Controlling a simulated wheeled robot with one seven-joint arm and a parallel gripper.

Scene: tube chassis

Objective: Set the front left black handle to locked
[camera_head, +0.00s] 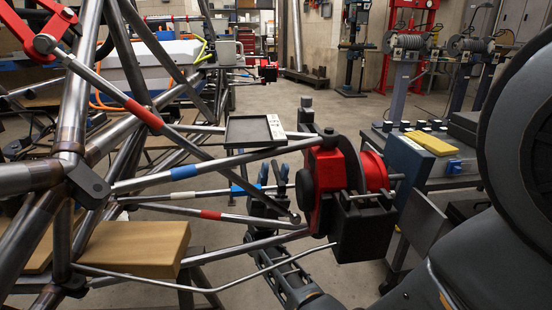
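A red wheel hub assembly (330,178) with a dark disc and a black block below it is joined to the tube chassis (75,120). Several black parts show near it, among them a black bracket (90,185) on the left tubes; I cannot tell which is the front left black handle, or its setting. My dark gripper (274,176) appears beyond the lower tubes, left of the hub. Its two bluish-tipped fingers point up with a gap between them, and nothing shows held. The tubes and hub partly hide it.
Steel tubes cross the left and middle. A tan block (133,248) lies at lower left. A bench (475,180) with a yellow item (430,143) stands at right. Clear floor (350,105) lies farther back.

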